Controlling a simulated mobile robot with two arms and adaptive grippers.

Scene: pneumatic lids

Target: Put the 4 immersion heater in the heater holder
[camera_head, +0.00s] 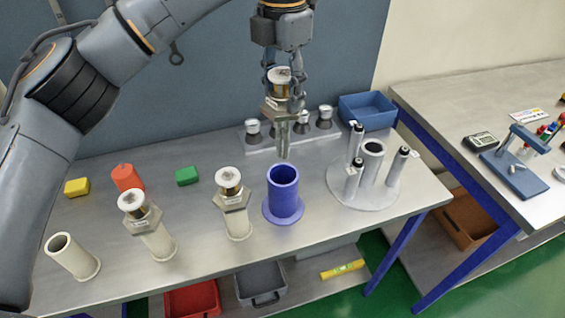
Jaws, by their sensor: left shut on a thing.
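My left gripper (283,93) is shut on an immersion heater (278,109) with a brass hex collar and a grey rod pointing down. The rod's tip shows just above the open top of a blue flanged tube (284,192); the depth gap is hard to judge. Two similar heaters stand upright in pale tubes, one at the left (139,212) and one nearer the middle (232,194). A pale tube (72,256) at the far left is open and looks empty. I cannot tell for sure which tubes are the heater holder. My right gripper is out of view.
A round grey stand (379,194) with a central tube and black-topped cylinders stands at the right. Behind are a rack with knobs (290,141) and a blue bin (367,112).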

